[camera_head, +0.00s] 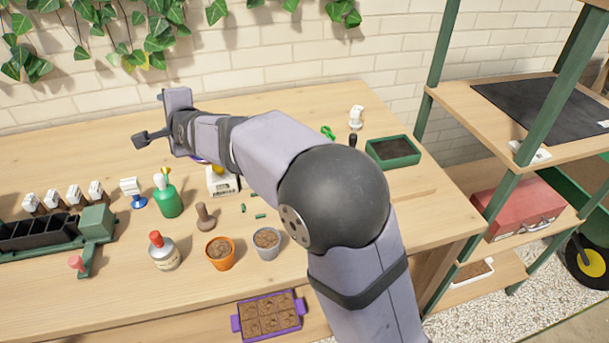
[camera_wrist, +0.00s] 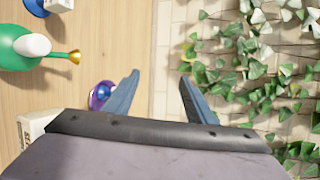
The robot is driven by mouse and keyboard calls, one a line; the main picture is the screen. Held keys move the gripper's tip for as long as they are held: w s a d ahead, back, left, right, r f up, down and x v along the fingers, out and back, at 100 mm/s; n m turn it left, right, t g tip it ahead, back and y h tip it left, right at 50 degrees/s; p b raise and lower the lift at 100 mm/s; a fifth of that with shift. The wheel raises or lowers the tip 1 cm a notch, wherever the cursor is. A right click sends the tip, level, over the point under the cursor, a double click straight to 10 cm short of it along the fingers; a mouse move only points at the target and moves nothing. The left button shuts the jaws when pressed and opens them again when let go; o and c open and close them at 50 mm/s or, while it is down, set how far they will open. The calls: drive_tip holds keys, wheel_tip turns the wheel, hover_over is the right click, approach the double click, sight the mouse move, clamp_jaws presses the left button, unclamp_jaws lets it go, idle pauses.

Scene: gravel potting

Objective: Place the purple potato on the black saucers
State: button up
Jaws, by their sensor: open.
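My gripper (camera_head: 149,118) is at the back left of the workbench, raised near the brick wall. In the wrist view its two fingers (camera_wrist: 160,77) are apart with nothing between them. A small round purple and blue thing (camera_wrist: 99,96) shows just left of the left finger, partly covered by it; I cannot tell whether this is the purple potato. In the head view only a thin purple and yellow edge (camera_head: 199,159) shows below my arm. I cannot make out black saucers in either view; my arm hides part of the bench.
A green bottle (camera_head: 167,199), a red-capped bottle (camera_head: 164,254), an orange pot (camera_head: 220,255) and a grey pot (camera_head: 266,245) stand on the bench. A green tray (camera_head: 393,149) is at right, a purple seed tray (camera_head: 271,317) at the front. Ivy (camera_wrist: 255,70) hangs on the wall.

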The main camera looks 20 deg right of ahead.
drive_tip(key=s+d+f+n+g+h+p, duration=0.2)
drive_tip(key=s+d+f+n+g+p, duration=0.25)
drive_tip(key=s+f, duration=0.2)
drive_tip(key=s+d+f+n+g+h+p, duration=0.2)
drive_tip(key=s+d+g+h, duration=0.15)
drive_tip(key=s+d, duration=0.45)
drive_tip(key=s+d+f+n+g+h+p, duration=0.25)
drive_tip(key=s+d+h, duration=0.2)
drive_tip(key=d, duration=0.65)
drive_tip(key=shift+y, duration=0.3)
drive_tip(key=shift+w+d+r+p+x, duration=0.1)
drive_tip(key=shift+d+p+x, duration=0.1)
drive_tip(key=shift+x, duration=0.95)
drive_tip(key=shift+w+d+r+p+x, duration=0.1)
drive_tip(key=shift+w+d+p+x, duration=0.05)
drive_tip(key=shift+x, duration=0.95)
drive_tip(key=shift+w+d+r+p+x, duration=0.1)
drive_tip(key=shift+d+p+x, duration=0.1)
drive_tip(key=shift+x, duration=0.95)
drive_tip(key=shift+c, duration=0.5)
drive_tip(key=c, duration=0.8)
drive_tip(key=shift+r, duration=0.1)
